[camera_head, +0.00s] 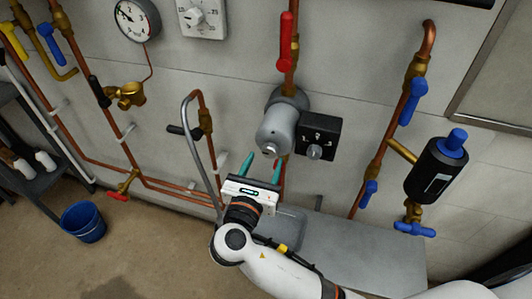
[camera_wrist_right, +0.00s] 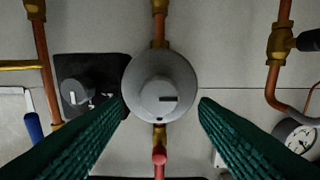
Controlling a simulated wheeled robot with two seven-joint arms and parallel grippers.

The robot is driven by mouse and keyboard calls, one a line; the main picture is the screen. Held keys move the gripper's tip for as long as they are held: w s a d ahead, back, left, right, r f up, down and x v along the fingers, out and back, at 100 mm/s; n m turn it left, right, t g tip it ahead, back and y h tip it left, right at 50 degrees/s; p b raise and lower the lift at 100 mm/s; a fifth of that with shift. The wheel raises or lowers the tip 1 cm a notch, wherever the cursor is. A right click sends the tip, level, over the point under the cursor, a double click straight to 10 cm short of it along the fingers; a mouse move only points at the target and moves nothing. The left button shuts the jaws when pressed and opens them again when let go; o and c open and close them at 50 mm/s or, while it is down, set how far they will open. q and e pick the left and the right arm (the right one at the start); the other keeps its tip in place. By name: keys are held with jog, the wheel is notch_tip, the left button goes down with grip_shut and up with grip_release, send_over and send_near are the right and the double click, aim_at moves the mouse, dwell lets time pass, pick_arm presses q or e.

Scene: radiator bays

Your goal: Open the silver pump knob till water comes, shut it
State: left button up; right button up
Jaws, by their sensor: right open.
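A grey pump (camera_head: 277,130) sticks out from the copper pipe on the wall; its round silver face fills the middle of the right wrist view (camera_wrist_right: 160,75), with a dark slot mark. Beside it is a black control box (camera_head: 333,131) with a small silver knob (camera_head: 314,152); this knob also shows in the right wrist view (camera_wrist_right: 76,91), pointer tilted. My right gripper (camera_head: 262,166) is open and empty, in front of and below the pump. In the wrist view its green fingers lie either side of the pump face, the knob outside them. My left gripper is out of view.
A red lever (camera_head: 286,42) sits above the pump. Blue-handled valves and a black cylinder (camera_head: 436,171) are to the right. A grey hose (camera_head: 188,112) curves at the left. A grey bench (camera_head: 355,250) lies below; a blue bucket (camera_head: 82,222) stands on the floor.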

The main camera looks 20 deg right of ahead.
aim_at(270, 150)
jog(key=shift+x, duration=1.45)
jog(key=shift+c, duration=0.5)
jog(key=c, duration=0.8)
jog(key=shift+c, duration=0.2)
